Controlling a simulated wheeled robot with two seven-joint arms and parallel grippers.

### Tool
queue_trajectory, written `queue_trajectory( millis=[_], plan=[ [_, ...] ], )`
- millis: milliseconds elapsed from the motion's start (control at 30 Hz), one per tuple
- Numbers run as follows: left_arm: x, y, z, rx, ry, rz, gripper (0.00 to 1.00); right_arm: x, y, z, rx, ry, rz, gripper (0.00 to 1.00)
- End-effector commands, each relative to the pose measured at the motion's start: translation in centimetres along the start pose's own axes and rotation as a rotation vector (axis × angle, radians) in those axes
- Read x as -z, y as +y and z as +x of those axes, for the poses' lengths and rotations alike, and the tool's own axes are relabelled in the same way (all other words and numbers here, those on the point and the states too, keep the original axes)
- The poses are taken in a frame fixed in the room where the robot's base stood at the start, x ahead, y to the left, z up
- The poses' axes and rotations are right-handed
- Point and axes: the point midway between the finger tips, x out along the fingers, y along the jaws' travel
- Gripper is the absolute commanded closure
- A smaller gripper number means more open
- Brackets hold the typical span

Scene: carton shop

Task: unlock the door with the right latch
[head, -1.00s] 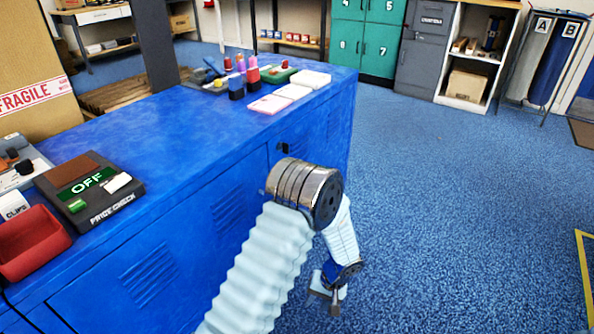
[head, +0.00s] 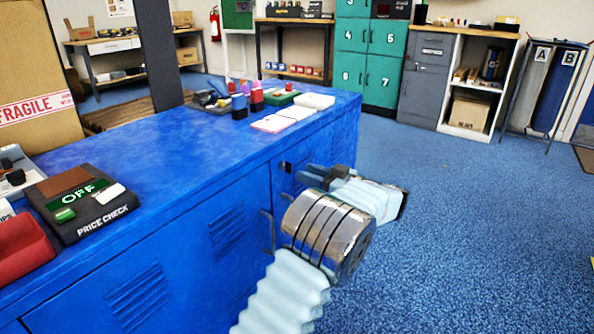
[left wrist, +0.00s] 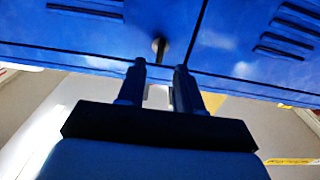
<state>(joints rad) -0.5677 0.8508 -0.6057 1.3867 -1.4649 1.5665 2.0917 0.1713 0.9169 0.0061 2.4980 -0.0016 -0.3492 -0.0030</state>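The blue cabinet (head: 190,215) has vented doors along its front. A small dark latch (head: 287,166) sits high on the front, near a door seam. In the left wrist view the gripper (left wrist: 159,78) is open and empty. A small dark and metal fitting (left wrist: 160,48) on the cabinet lies just beyond its fingertips, beside a door seam. My right gripper is out of view.
The cabinet top holds a price-check box (head: 82,203), a red bin (head: 22,247), a fragile carton (head: 40,85) and several stamps and pads towards the far end. The blue floor (head: 450,230) to the right is clear. Green lockers (head: 370,70) stand at the back.

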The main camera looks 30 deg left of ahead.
Motion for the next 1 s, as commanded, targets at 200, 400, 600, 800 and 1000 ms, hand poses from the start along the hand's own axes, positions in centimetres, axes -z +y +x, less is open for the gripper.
queue_trajectory(
  millis=[200, 400, 600, 800, 1000],
  plan=[
    [0.0, 0.0, 3.5, 0.002, 0.000, 0.001, 0.65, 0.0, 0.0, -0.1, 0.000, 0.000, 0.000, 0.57],
    [-0.1, 0.0, 4.4, 0.000, -0.001, 0.002, 0.65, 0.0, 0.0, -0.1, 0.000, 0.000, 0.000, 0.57],
    [-0.1, 0.0, 4.4, 0.000, -0.001, 0.002, 0.65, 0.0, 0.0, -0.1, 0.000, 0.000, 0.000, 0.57],
    [-0.1, 0.0, 4.3, 0.000, -0.001, 0.002, 0.94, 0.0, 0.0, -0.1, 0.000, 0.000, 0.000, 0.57],
    [-0.1, 0.0, 4.3, 0.000, -0.001, 0.002, 1.00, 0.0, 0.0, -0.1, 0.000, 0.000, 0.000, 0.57]
  ],
)
